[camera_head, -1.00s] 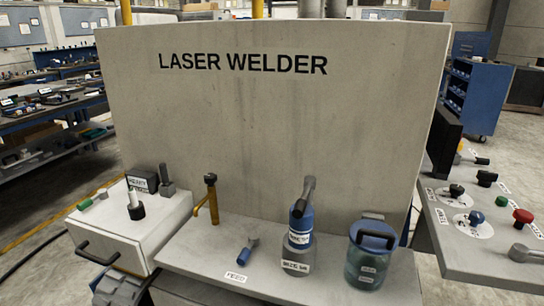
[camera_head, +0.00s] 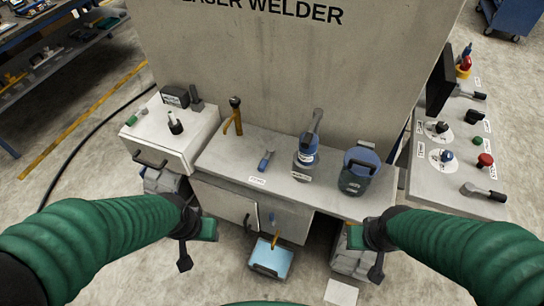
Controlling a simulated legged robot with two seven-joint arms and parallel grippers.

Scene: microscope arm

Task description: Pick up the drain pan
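A light blue, open-topped pan (camera_head: 271,258), which looks like the drain pan, sits low at the bottom middle, in front of the welder's lower cabinet. A small orange-brown spout or tap (camera_head: 275,240) shows just above it. My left gripper (camera_head: 195,246) is in front of the cabinet, left of the pan and clear of it. My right gripper (camera_head: 366,254) is to the right of the pan, also clear of it. Both point downward with nothing visible in them. Their finger gaps are too small and dark to judge.
A control panel (camera_head: 410,180) stands at right. A white sheet-like item (camera_head: 341,292) lies right of the pan.

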